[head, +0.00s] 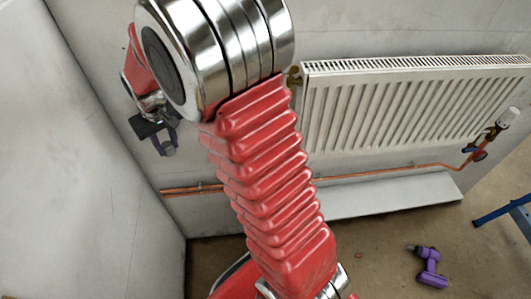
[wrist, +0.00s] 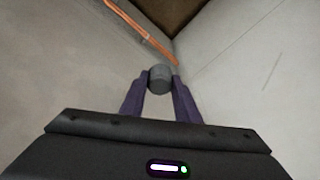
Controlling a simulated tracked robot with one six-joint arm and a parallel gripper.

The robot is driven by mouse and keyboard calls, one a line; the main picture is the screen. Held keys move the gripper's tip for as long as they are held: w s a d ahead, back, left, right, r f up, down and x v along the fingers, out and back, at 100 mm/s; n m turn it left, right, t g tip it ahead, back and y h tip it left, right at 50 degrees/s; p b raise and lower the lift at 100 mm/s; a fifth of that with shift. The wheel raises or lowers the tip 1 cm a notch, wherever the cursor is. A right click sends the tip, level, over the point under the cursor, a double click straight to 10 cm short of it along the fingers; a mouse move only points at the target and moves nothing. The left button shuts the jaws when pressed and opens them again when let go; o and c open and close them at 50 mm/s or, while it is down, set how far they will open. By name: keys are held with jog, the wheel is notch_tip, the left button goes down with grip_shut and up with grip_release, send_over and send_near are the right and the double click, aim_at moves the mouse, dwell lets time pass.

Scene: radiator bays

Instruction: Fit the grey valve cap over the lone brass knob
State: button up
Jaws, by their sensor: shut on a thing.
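My gripper (wrist: 160,88) is shut on the grey valve cap (wrist: 160,77), which sits between its two dark purple fingertips in the wrist view. In the head view my gripper (head: 166,136) hangs at the left, in front of the bare wall, with the small grey cap (head: 168,149) at its tips. A small brass knob (head: 294,75) shows at the radiator's upper left corner, just right of my arm and partly hidden by it. My gripper is well to the left of the knob and apart from it.
The white radiator (head: 410,100) is on the back wall. A copper pipe (head: 380,171) runs below it to a white-topped valve (head: 508,117) at right. A pale board (head: 390,197) is under the pipe. A purple drill (head: 431,268) lies on the floor. A side wall stands at left.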

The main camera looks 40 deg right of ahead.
jog(key=s+d+r+m, duration=0.2)
jog(key=s+d, duration=0.3)
jog(key=s, duration=0.3)
jog(key=s+d+r+m, duration=0.2)
jog(key=s+d, duration=0.3)
jog(key=s, duration=0.4)
jog(key=s+d+r+m+h, duration=0.1)
jog(key=s+d+r+m, duration=0.1)
jog(key=s+d, duration=0.3)
jog(key=s, duration=0.4)
jog(key=shift+s+d, duration=0.15)
jog(key=shift+d, duration=0.2)
